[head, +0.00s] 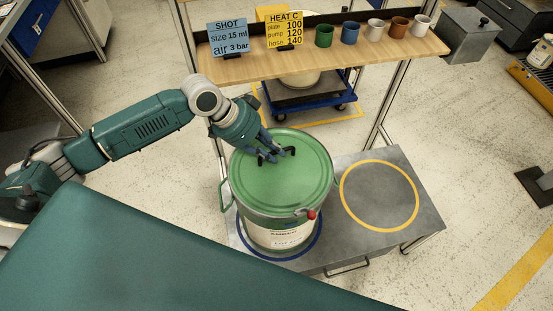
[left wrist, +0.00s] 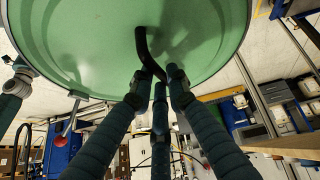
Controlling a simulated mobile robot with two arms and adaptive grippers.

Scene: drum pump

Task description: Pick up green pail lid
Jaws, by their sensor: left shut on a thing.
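The green pail lid (head: 290,190) is a round disc with a black bar handle (head: 276,156) on top. My left gripper (head: 270,155) comes down from the upper left and is shut on the lid's handle. In the left wrist view, the gripper's fingers (left wrist: 160,80) meet at the black handle (left wrist: 148,55) below the green lid (left wrist: 90,45). My right gripper is not in view.
The pail stands inside a blue ring on a grey table (head: 360,238). A yellow ring (head: 416,205) to the right is empty. A wooden shelf (head: 345,58) behind holds several cups, a blue SHOT sign (head: 228,38) and a yellow HEAT sign (head: 284,31).

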